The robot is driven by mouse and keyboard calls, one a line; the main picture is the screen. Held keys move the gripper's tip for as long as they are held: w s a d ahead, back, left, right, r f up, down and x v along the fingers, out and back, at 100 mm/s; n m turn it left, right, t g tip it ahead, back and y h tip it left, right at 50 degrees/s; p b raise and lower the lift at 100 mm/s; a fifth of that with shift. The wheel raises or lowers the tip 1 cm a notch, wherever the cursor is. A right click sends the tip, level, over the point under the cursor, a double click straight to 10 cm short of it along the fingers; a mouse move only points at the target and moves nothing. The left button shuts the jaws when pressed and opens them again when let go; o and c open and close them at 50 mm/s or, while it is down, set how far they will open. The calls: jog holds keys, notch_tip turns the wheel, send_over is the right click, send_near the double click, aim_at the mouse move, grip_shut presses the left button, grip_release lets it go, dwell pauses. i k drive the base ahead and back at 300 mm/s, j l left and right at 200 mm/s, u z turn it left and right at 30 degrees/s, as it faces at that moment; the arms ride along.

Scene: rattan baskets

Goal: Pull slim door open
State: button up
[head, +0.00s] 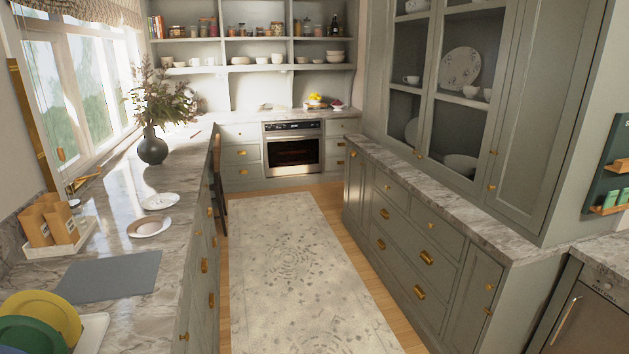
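My gripper is not in view. Several narrow doors show in the head view, and I cannot tell which one the task means. A slim grey-green lower door (474,302) is at the near right end of the right-hand base cabinet, with small brass hardware (489,286) near its right edge. It looks shut. Another narrow lower door (355,188) is at the far end of the same cabinet and looks shut. A tall narrow upper door (543,105) stands right of the glass-fronted doors, with brass hardware (491,187) at its lower left. It looks shut too.
A patterned rug (300,265) covers the clear aisle between the counters. A dark chair (218,185) stands at the left counter. An oven (292,150) is at the back. A stainless appliance (590,320) is at the lower right. The right marble counter (430,185) is bare.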

aim_at(367, 173)
jog(key=i, duration=4.35)
jog(key=i+u, duration=0.15)
jog(key=i, duration=0.45)
jog(key=i+l+u, duration=0.1)
jog(key=i, duration=0.5)
jog(key=l, duration=0.1)
